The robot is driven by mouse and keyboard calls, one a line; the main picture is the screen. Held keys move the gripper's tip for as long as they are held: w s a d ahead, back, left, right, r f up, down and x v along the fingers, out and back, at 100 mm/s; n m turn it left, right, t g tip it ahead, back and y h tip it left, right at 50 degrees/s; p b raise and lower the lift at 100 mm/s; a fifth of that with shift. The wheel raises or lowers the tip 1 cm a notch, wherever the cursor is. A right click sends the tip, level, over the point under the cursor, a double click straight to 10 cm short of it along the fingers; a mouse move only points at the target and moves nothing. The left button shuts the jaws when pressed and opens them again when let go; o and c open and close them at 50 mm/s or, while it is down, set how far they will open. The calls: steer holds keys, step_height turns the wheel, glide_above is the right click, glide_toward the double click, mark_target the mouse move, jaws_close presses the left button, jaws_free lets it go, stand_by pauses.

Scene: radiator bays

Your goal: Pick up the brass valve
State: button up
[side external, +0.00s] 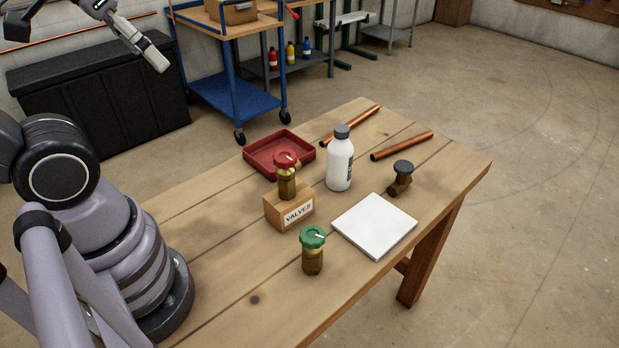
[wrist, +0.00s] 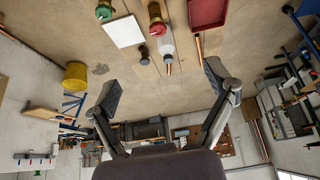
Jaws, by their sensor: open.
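Several brass-coloured valves are on the wooden table. One with a green cap (side external: 312,252) stands upright at the near side; it also shows in the wrist view (wrist: 104,11). One with a red cap (side external: 287,181) stands upright, seemingly on a wooden block labelled VALVES (side external: 289,209). A darker, brown one with a black cap (side external: 401,180) is beyond the white tile. Which one is the brass valve I cannot tell from the name alone. My gripper (wrist: 162,86) is open and empty, raised well away from the valves; in the side view it is partly cut off at top left.
A white bottle (side external: 340,165), a red tray (side external: 276,157), a white tile (side external: 374,226) and two copper pipes (side external: 402,146) share the table. The near left tabletop is clear. A blue cart (side external: 236,96) and a black chest (side external: 105,111) stand behind.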

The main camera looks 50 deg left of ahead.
mark_target(400, 169)
steer(key=w+d+f+t+h, duration=0.1)
steer(key=w+d+f, duration=0.15)
steer(key=w, duration=0.55)
steer(key=w+d+f+t, duration=0.1)
steer(key=w+d+f, duration=0.15)
steer(key=w, duration=0.65)
steer(key=w+d+f+t+h, duration=0.1)
steer(key=w+d+f, duration=0.15)
steer(key=w, duration=0.55)
steer(key=w+d+f+t+y, duration=0.1)
steer(key=w+d+f+t, duration=0.2)
steer(key=f, duration=0.9)
steer(key=w+d+f+t+y, duration=0.15)
steer(key=w+d+f, duration=0.35)
steer(key=f, duration=0.7)
steer(key=shift+t, duration=0.25)
steer(key=x, duration=0.9)
steer(key=a+x, duration=0.1)
steer(key=x, duration=0.4)
steer(key=shift+w+r, duration=0.1)
steer(key=shift+r, duration=0.05)
steer(key=c, duration=1.3)
